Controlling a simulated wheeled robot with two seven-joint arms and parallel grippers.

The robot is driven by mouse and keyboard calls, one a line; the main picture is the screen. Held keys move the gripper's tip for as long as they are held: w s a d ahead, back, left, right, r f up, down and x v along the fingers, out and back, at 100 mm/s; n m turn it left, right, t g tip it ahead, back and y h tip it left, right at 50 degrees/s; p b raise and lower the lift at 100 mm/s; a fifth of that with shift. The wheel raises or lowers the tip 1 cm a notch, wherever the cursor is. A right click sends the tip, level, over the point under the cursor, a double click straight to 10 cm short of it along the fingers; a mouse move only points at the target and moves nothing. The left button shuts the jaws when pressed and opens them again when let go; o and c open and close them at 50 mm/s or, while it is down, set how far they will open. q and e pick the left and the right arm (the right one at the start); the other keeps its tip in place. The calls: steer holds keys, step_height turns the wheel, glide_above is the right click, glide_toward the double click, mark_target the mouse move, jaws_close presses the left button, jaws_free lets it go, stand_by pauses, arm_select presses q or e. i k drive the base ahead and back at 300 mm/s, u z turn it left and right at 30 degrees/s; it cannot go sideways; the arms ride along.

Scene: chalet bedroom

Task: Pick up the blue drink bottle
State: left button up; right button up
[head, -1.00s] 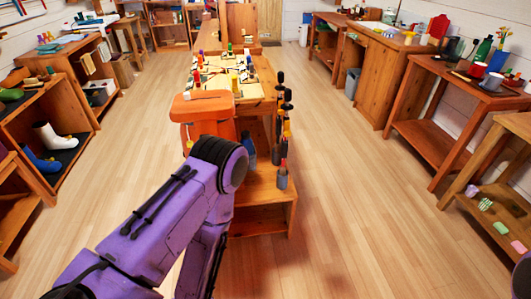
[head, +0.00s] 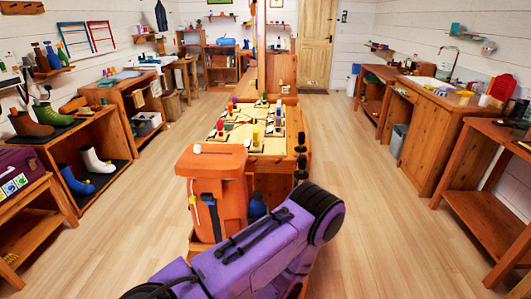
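A dark blue bottle (head: 257,205) stands just right of the orange backpack (head: 218,195) in the head view, at the near end of the central bench. Its lower part is hidden behind my purple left arm, and I cannot tell for certain that it is the drink bottle. The arm comes in from the bottom left and crosses in front of the bench's near end. Its gripper does not show. My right arm and gripper are out of view.
The central bench (head: 255,160) carries a board with small coloured pieces. A boot shelf (head: 100,135) stands at left and wooden cabinets (head: 440,135) at right. The floor aisles (head: 370,190) on both sides are clear.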

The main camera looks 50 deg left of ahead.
mark_target(258, 205)
steer(key=u, duration=0.45)
steer(key=i, duration=0.6)
steer(key=u, duration=0.65)
